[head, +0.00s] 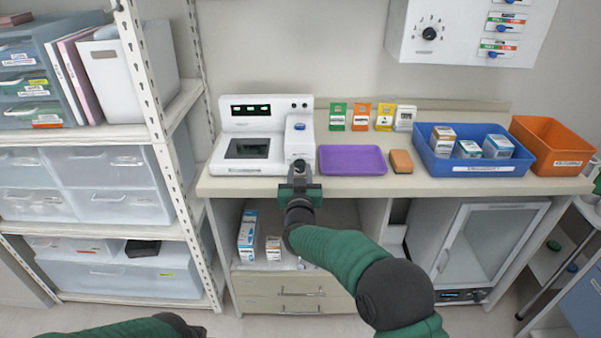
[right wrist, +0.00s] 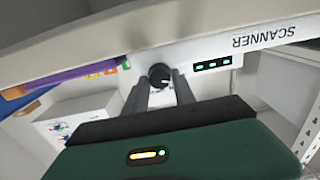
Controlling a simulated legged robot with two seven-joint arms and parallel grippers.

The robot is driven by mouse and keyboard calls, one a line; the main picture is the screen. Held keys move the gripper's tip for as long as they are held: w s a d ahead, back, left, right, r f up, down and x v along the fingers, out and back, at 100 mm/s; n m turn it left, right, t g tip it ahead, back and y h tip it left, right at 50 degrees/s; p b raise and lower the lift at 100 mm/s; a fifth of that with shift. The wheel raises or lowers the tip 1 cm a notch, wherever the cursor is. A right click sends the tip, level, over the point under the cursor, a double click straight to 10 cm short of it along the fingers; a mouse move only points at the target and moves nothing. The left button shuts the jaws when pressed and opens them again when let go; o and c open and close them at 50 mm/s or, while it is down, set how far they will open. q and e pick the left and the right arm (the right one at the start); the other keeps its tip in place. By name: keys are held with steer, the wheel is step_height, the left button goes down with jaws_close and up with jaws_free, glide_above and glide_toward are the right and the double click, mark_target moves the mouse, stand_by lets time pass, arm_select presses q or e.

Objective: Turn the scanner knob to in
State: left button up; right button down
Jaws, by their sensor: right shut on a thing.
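The white scanner (head: 240,125) stands on the counter at the left, with a small lit display and a dark window on top. Its front, with upside-down SCANNER lettering, shows in the right wrist view (right wrist: 205,52). There the round black scanner knob (right wrist: 160,72) with a pale mark sits between the two fingers. My right gripper (head: 299,166) is at the scanner's front right corner; it also shows in the right wrist view (right wrist: 161,80), shut on the knob. My left gripper is out of view; only part of that arm shows at bottom left.
Several small packets stand behind. A wall panel (head: 462,50) has another knob. A shelf rack (head: 150,95) stands close left.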

steer(key=shift+m, duration=0.3)
steer(key=m+b, duration=0.2)
steer(key=m, duration=0.1)
steer(key=shift+f+m+b, duration=0.15)
steer(key=shift+m+b, duration=0.15)
steer(key=shift+d+m+b, duration=0.1)
steer(key=shift+m+b, duration=1.1)
steer(key=shift+m, duration=1)
steer(key=c, duration=1.1)
jaws_free()
steer(key=shift+o, duration=0.2)
steer(key=shift+s, duration=0.1)
